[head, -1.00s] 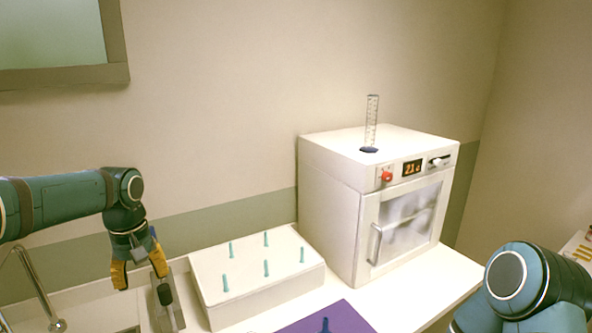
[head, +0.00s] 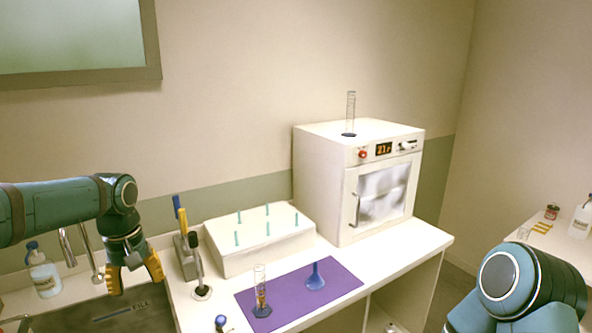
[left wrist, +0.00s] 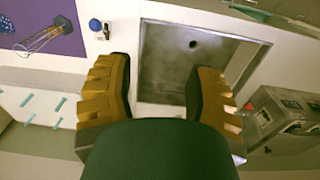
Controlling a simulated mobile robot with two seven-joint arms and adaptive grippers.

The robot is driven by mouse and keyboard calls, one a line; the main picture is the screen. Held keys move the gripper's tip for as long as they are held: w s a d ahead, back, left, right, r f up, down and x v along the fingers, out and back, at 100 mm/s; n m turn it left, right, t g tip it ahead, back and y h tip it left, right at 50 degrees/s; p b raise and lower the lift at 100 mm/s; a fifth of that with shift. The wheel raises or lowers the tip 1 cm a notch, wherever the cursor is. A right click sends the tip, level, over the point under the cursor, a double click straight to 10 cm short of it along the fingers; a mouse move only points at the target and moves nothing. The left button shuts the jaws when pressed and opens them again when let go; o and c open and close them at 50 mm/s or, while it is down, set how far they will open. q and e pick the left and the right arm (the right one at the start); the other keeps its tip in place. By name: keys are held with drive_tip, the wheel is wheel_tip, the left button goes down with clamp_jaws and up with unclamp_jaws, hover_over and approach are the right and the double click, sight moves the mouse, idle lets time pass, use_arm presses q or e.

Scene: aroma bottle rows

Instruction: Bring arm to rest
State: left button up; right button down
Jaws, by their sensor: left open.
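My left gripper (head: 137,278) hangs from the left arm, fingers down, over the grey sink (head: 150,318). Its yellow-padded fingers are apart with nothing between them; in the left wrist view the open fingers (left wrist: 163,68) frame the sink basin. The left forearm enters level from the left edge. At the lower right of the head view only a rounded teal part of my right arm shows; its gripper is out of view.
White box with teal pegs (head: 285,242), purple mat (head: 338,283) with cylinder (head: 260,288) and blue funnel-shaped piece (head: 315,276), oven (head: 320,185) with cylinder (head: 350,112) on top. Pen holder (head: 187,256), bottle (head: 44,277) and tap (head: 89,250) are near the gripper.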

use_arm(q)
drive_tip(key=w+d+f+m+h+b, duration=0.1)
drive_tip(key=d+f, duration=0.4)
drive_tip(key=f, duration=0.5)
drive_tip(key=d+f+m+h+b, duration=0.1)
drive_tip(key=d+f+m, duration=0.1)
drive_tip(key=d+f, duration=0.55)
drive_tip(key=s+d+f+b, duration=0.1)
drive_tip(key=s+d+f, duration=0.2)
drive_tip(key=s+f, duration=0.2)
drive_tip(key=s+d+f+m+t+h+b, duration=0.1)
drive_tip(key=s+d+f, duration=0.2)
drive_tip(key=s+f, duration=0.3)
drive_tip(key=s+d+f+b, duration=0.1)
drive_tip(key=s+d+f, duration=0.2)
drive_tip(key=f, duration=0.9)
drive_tip(key=s, duration=0.3)
drive_tip(key=shift+t+h, duration=0.3)
drive_tip(key=shift+t, duration=0.1)
use_arm(e)
wheel_tip(320, 180, down, 6)
drive_tip(key=shift+a+r, duration=0.1)
drive_tip(key=shift+a, duration=0.05)
use_arm(q)
drive_tip(key=shift+d+f, duration=0.1)
drive_tip(key=shift+f, duration=0.05)
